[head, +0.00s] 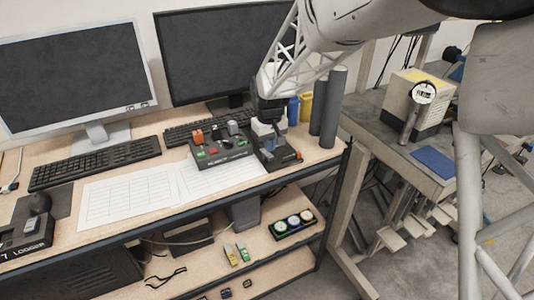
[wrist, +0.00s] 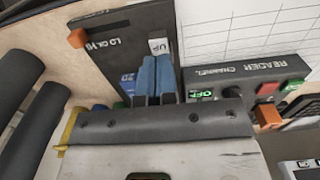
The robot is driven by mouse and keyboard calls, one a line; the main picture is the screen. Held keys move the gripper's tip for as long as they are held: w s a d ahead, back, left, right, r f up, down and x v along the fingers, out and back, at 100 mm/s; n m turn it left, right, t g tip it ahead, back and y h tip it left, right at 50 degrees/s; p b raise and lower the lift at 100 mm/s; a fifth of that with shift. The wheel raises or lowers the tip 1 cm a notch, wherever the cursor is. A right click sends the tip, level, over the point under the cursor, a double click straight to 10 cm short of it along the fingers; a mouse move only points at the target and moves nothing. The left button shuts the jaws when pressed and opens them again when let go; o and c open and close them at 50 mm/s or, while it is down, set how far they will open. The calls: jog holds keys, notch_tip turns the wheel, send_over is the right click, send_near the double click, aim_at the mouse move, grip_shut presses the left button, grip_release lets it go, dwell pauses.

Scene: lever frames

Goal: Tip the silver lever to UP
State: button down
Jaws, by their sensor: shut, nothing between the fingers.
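My gripper (head: 267,143) is shut and empty, pointing down over a dark panel box (head: 289,157) at the right of the desk. I cannot make out a silver lever at the fingertips; the fingers hide that part of the panel. I cannot tell whether they touch anything. An orange knob (wrist: 77,38) is at the panel's edge.
Dark cylinders (head: 333,105) stand close on the right. Paper sheets (head: 128,197) lie flat at the left.

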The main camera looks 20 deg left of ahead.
aim_at(269, 156)
jog(key=shift+f, duration=1.45)
dwell(1.4)
jog(key=shift+r, duration=3.5)
